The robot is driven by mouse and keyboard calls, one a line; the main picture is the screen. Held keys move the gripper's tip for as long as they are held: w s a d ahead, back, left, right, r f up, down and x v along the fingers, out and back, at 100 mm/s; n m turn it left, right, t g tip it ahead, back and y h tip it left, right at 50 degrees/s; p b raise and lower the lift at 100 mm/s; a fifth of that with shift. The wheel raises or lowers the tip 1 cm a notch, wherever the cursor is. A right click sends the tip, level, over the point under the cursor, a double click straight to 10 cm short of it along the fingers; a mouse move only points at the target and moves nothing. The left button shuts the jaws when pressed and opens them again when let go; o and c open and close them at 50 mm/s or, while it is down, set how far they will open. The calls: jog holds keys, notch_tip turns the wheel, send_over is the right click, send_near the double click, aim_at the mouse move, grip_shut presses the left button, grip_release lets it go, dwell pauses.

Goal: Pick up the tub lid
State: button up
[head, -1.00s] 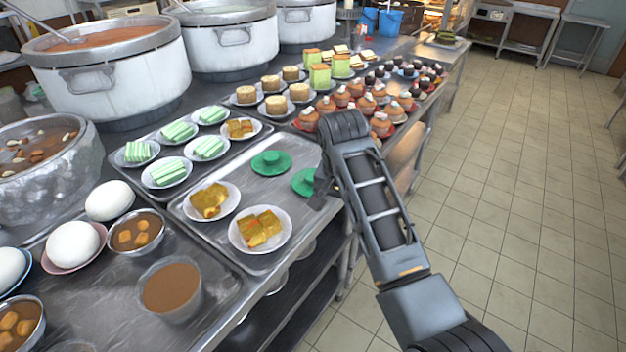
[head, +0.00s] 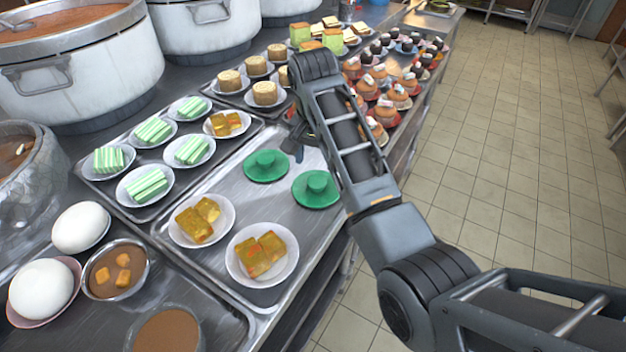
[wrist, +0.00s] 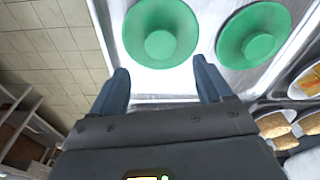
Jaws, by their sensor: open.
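Two green tub lids with round raised knobs lie flat on a metal tray (head: 232,203). In the head view one lid (head: 266,167) is at the left and the other lid (head: 316,190) is nearer the tray's right edge. My gripper (head: 298,152) is just beyond them, partly hidden behind my arm. In the wrist view my gripper (wrist: 162,76) is open and empty, its fingers apart. The tray-edge lid (wrist: 160,32) lies ahead between the finger lines, and the other lid (wrist: 253,36) is to its right. I cannot tell the gripper's height above the tray.
Two plates of yellow cakes (head: 262,256) share the tray. Plates of green-striped cakes (head: 147,185) stand to the left, and cupcakes (head: 385,113) stand beyond my arm. Large pots (head: 80,75) line the back left. The tiled floor (head: 500,180) at right is clear.

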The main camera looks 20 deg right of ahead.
aim_at(317, 181)
notch_tip(317, 181, down, 7)
jog(key=shift+w+r+p, duration=0.1)
jog(key=shift+w+p, duration=0.05)
jog(key=shift+p, duration=0.35)
jog(key=c, duration=1.1)
